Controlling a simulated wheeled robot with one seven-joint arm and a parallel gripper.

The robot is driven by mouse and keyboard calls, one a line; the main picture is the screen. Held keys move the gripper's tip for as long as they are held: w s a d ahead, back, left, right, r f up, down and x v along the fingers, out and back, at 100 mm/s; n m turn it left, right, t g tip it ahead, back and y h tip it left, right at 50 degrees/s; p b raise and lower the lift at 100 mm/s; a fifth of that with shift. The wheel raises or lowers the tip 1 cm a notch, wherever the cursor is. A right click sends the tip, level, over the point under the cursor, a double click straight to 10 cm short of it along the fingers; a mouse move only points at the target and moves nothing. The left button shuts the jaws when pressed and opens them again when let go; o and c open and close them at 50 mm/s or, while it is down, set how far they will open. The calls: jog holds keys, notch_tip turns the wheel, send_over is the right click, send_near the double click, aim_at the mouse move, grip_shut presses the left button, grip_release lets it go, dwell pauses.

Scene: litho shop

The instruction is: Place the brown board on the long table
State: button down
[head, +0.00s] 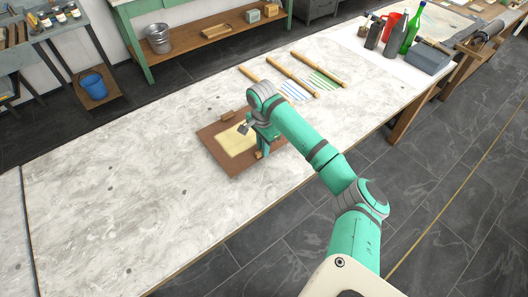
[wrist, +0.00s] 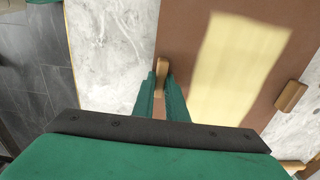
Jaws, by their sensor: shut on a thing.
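The brown board (head: 216,137) is a flat panel with a pale yellow rectangle in its middle and a small wooden handle on two opposite edges. In the head view it is over the long table (head: 120,160), looking flat; I cannot tell whether it rests on the top or hangs just above it. My gripper (head: 260,153) is at the board's near right edge, shut on its near handle. In the wrist view my gripper (wrist: 162,92) has its green fingers on either side of that handle, and the board (wrist: 190,50) stretches to the right.
Several wooden rollers (head: 292,75) with striped sheets lie behind the board on the table. Bottles (head: 411,32) and a grey box (head: 428,61) stand at the far right end. The table's left part is clear. A green bench (head: 190,22) stands behind.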

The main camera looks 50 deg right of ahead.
jog(key=shift+s+d+f, duration=0.1)
jog(key=shift+f, duration=1.15)
jog(key=c, duration=1.8)
grip_release()
jog(key=shift+f, duration=0.1)
jog(key=shift+o, duration=0.2)
notch_tip(320, 180, up, 12)
jog(key=shift+a, duration=0.2)
